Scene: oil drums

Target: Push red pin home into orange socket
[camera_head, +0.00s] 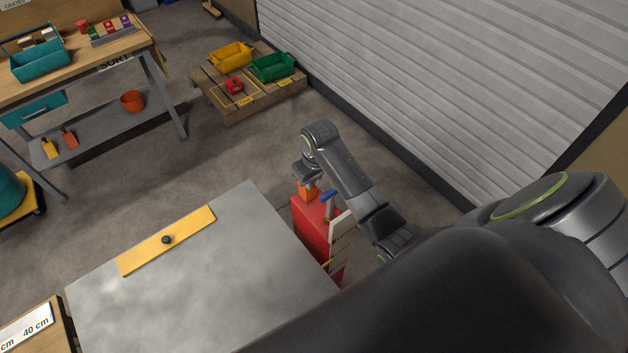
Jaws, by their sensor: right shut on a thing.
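My right gripper (305,173) points down just above a small orange block (308,190), which looks like the orange socket. The block is at the far end of the top of a red cabinet (315,232). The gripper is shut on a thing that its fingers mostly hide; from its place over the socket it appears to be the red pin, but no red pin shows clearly. I cannot tell how far any pin is inside the socket. My left gripper is not in view.
A blue-handled item (330,196) stands close beside the gripper. A grey table (200,290) with a yellow plate (167,241) lies left of the cabinet. A pallet (262,101) with yellow and green bins stands behind. A shutter wall (450,80) is at right.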

